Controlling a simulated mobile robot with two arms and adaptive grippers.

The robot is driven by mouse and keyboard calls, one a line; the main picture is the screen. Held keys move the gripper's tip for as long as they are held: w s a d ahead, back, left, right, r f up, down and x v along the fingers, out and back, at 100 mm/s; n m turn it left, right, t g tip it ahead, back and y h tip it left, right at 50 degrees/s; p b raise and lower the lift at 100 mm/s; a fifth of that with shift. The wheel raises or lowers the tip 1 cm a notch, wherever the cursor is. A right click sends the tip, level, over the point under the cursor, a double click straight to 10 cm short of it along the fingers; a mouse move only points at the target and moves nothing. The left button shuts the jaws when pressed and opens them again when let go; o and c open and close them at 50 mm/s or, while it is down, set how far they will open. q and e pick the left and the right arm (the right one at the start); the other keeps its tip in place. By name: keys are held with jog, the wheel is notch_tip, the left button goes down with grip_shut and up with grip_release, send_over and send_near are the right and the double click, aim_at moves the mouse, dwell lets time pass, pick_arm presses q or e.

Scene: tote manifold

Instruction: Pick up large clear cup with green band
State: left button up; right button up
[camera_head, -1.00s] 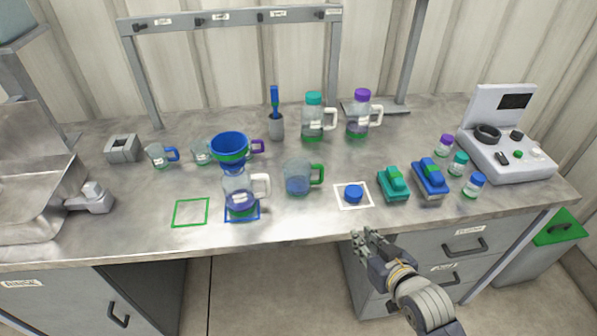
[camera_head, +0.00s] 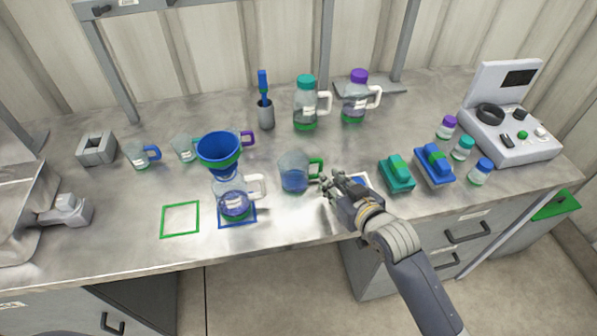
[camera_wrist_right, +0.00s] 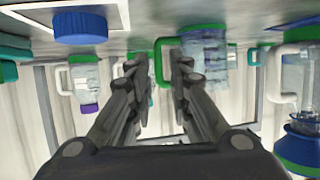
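The large clear cup (camera_head: 293,173) with a green handle and green at its base stands upright mid-table, with bluish contents. It also shows upside down in the right wrist view (camera_wrist_right: 206,48), partly behind a finger. My right gripper (camera_head: 335,184) is just right of the cup, at handle side. In the wrist view its fingers (camera_wrist_right: 156,68) are apart and the green handle appears in the gap between them. I cannot tell whether they touch it. My left gripper is not in view.
A jug (camera_head: 233,203) with a blue funnel (camera_head: 219,150) stands left of the cup. Teal-lidded (camera_head: 305,105) and purple-lidded (camera_head: 355,100) jugs stand behind. The teal block (camera_head: 397,176) and blue block (camera_head: 434,168) are to the right. A blue cap (camera_wrist_right: 80,25) is near my gripper.

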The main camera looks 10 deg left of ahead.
aim_at(321, 169)
jog(key=w, duration=0.1)
jog(key=w+a+p, duration=0.1)
jog(key=shift+w+a+f, duration=0.1)
jog(key=shift+w+f, duration=0.05)
jog(key=shift+w, duration=0.2)
jog(key=shift+x, duration=1)
jog(key=shift+w+a+f, duration=0.1)
jog(key=shift+w+f, duration=0.1)
jog(key=shift+w, duration=0.05)
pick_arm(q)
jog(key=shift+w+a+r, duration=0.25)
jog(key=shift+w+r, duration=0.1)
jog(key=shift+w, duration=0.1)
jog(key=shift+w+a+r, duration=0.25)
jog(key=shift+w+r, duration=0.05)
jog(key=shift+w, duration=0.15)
pick_arm(e)
grip_shut()
